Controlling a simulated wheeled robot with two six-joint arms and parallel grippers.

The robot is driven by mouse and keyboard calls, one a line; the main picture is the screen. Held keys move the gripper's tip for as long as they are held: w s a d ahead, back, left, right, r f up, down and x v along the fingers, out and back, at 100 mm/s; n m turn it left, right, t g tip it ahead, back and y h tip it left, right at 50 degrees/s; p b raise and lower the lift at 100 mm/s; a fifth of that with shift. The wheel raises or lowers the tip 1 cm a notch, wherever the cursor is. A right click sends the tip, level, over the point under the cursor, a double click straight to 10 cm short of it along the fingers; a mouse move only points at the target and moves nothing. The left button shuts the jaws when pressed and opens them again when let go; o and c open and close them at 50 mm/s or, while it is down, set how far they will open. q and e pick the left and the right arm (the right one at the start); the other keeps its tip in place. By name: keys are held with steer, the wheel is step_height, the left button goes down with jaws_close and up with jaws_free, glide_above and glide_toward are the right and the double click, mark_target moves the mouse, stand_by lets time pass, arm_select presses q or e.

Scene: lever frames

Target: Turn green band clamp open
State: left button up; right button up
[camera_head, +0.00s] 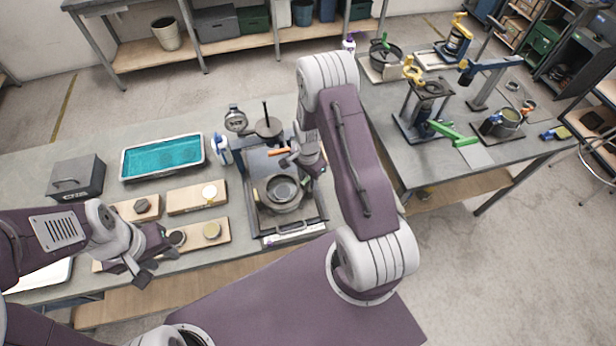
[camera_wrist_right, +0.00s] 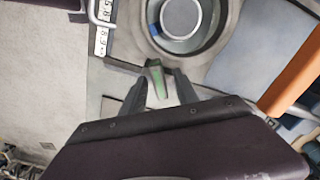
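A green lever (camera_wrist_right: 157,82), which looks like the band clamp's handle, stands beside the rim of a round metal pot (camera_wrist_right: 183,20) in the right wrist view. My right gripper (camera_wrist_right: 158,84) is open, one finger on each side of the lever, with gaps visible; contact cannot be seen. My left gripper (camera_head: 150,268) is open and empty over the front left of the bench.
An orange handle (camera_head: 278,152) lies behind the pot, also close to my right gripper in the wrist view (camera_wrist_right: 296,75). A teal tray (camera_head: 163,156), a grey box (camera_head: 77,177) and wooden boards (camera_head: 197,197) occupy the left. Another green handle (camera_head: 452,134) is on the right bench.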

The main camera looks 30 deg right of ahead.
steer(key=shift+a+f, duration=0.1)
steer(key=shift+f, duration=0.05)
jaws_close()
steer(key=shift+n, duration=0.3)
steer(key=n+b, duration=0.1)
steer(key=n, duration=0.3)
steer(key=shift+f+n+b, duration=0.1)
steer(key=shift+n+b, duration=0.2)
steer(key=shift+b, duration=0.1)
steer(key=n, duration=0.3)
steer(key=shift+b, duration=0.4)
steer(key=shift+n, duration=1.6)
steer(key=shift+b, duration=0.3)
